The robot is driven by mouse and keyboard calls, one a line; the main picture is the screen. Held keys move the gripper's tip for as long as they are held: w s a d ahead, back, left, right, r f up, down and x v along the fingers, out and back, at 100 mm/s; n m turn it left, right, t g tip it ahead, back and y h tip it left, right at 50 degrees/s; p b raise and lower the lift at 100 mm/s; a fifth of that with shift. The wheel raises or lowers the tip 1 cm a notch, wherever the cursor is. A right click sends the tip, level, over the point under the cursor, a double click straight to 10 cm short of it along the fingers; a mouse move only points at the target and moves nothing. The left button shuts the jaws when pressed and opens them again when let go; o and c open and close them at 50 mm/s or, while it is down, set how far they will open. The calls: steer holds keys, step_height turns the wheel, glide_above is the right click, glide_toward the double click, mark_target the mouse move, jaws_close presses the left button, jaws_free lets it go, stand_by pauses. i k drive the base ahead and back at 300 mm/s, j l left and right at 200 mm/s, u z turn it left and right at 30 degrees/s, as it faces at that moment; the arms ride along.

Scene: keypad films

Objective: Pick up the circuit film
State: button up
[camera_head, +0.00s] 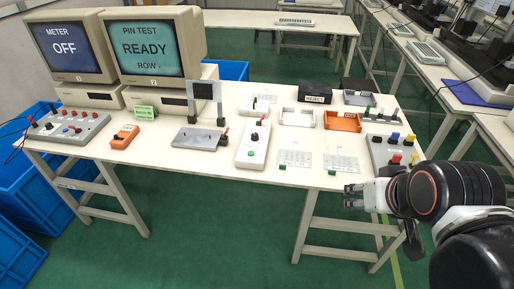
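Two pale, thin sheets with printed marks lie flat near the front edge of the table: a left film (295,158) and a right film (341,163). Each has a small green piece at its front left corner. Their print is too small to tell which one is the circuit film. My gripper (349,196) is in front of the table's edge, below and slightly right of the right film. Its two fingers are apart with nothing between them, and it touches neither film.
A knob panel (391,151) stands to the right. Two monitors (150,45) fill the back left.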

mark_target(294, 158)
steer(key=i+u, duration=0.15)
steer(key=u, duration=0.3)
steer(key=i+u, duration=0.15)
steer(key=u, duration=0.35)
steer(key=i+u, duration=0.15)
steer(key=u, duration=0.3)
steer(key=j+z, duration=0.2)
steer(key=l+u, duration=0.25)
